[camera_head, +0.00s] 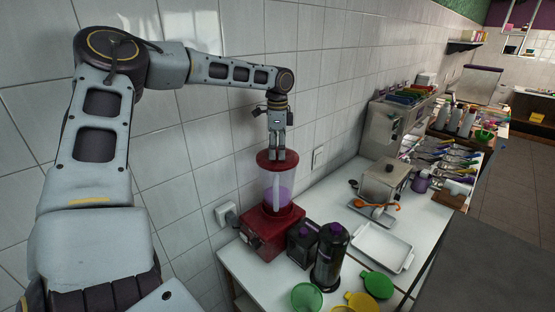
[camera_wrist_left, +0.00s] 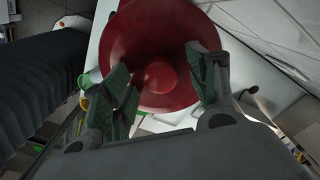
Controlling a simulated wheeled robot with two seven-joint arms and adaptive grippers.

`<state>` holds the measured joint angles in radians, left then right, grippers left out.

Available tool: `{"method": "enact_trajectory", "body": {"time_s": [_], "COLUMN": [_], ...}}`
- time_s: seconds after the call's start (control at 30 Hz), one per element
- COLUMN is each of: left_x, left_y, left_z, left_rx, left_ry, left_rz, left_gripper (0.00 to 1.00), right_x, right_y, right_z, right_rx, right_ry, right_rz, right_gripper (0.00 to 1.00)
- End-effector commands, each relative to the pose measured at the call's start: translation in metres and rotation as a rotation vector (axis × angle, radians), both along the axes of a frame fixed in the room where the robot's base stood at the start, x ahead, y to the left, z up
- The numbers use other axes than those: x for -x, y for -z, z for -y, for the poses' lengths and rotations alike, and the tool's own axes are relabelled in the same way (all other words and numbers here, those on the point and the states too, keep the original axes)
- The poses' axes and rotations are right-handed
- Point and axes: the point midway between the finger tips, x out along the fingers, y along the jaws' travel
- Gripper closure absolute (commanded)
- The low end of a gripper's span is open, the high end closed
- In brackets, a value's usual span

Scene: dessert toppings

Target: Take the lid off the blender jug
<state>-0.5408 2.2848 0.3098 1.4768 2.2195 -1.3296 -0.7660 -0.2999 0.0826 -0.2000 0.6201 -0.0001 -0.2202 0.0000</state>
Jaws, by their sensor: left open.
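The blender (camera_head: 271,232) stands on the white counter near the tiled wall, with a red base and a clear jug (camera_head: 278,188) holding something purple. The red lid (camera_head: 267,160) sits on top of the jug. My left gripper (camera_head: 277,157) points down right over the lid. In the left wrist view the two fingers of the left gripper (camera_wrist_left: 162,88) are apart, with the round red lid (camera_wrist_left: 160,35) and its central knob (camera_wrist_left: 160,77) between and beyond them. I cannot tell if the fingers touch the knob. My right gripper is not in view.
Dark bottles with purple tops (camera_head: 330,256) stand right of the blender base. Green (camera_head: 307,297) and yellow items lie at the counter's front edge. A white tray (camera_head: 382,247) and a metal box (camera_head: 384,184) are further right. The tiled wall is close behind the blender.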

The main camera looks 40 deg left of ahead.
Motion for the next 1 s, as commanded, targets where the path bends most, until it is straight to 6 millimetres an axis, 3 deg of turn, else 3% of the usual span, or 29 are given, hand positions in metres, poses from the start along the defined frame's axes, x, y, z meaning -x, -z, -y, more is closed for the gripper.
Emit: {"method": "enact_trajectory", "body": {"time_s": [0.17,0.57,1.0], "left_x": [-0.0001,0.0000,-0.0005], "left_y": [-0.0002,-0.0004,-0.0087], "left_z": [-0.0001,-0.0001,-0.0002], "left_rx": [0.000,0.000,0.000], "left_ry": [0.000,0.000,0.000], "left_rz": [0.000,0.000,0.002], "left_gripper": [0.43,0.93,0.94], "right_x": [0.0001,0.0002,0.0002], "right_y": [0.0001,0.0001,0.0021], "right_z": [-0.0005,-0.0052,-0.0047], "right_rx": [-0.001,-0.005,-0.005], "right_ry": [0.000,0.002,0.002], "right_rz": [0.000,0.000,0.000], "right_gripper": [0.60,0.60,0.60]}}
